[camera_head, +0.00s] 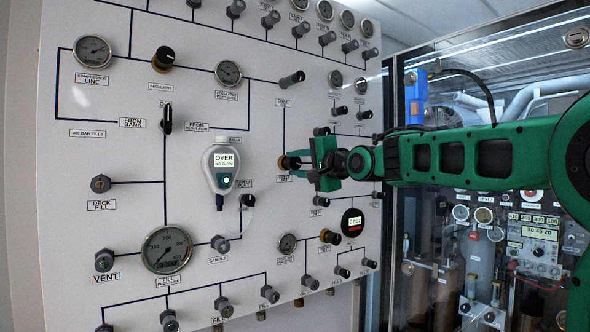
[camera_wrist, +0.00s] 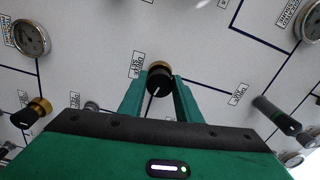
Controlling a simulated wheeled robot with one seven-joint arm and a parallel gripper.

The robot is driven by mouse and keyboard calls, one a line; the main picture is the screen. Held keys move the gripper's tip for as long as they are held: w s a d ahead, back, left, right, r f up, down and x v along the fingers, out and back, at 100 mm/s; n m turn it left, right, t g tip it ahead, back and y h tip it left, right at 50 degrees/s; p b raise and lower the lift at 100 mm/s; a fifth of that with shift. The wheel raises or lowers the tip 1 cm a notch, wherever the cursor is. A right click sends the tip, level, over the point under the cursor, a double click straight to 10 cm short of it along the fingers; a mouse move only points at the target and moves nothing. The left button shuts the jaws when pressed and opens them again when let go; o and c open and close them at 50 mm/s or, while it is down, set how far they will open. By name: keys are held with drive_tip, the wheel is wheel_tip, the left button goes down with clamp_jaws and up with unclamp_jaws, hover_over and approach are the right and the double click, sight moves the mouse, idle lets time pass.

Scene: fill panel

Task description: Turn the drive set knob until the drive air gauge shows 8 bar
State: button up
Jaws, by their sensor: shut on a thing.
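My green gripper (camera_head: 305,163) is at the panel, its fingers on either side of a black knob with a gold collar (camera_head: 290,163). In the wrist view my gripper (camera_wrist: 160,84) is shut on this knob (camera_wrist: 158,76), which has a pale pointer line slanting toward the lower left. I cannot tell which gauge is the drive air gauge. A round black digital display (camera_head: 352,222) shows a bar reading whose digit is unclear.
The white panel (camera_head: 130,230) carries several gauges, including the large fill pressure gauge (camera_head: 166,250), and a handheld meter (camera_head: 222,168) reading "OVER". Another gold-collared knob (camera_head: 330,237) is below my gripper. A glazed cabinet (camera_head: 430,260) is at the right.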

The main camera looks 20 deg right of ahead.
drive_tip(key=shift+d+f, duration=0.15)
drive_tip(key=shift+d, duration=0.1)
drive_tip(key=o, duration=1)
drive_tip(key=shift+a, duration=0.1)
drive_tip(key=v, duration=1)
drive_tip(key=shift+s, duration=0.3)
idle(1.1)
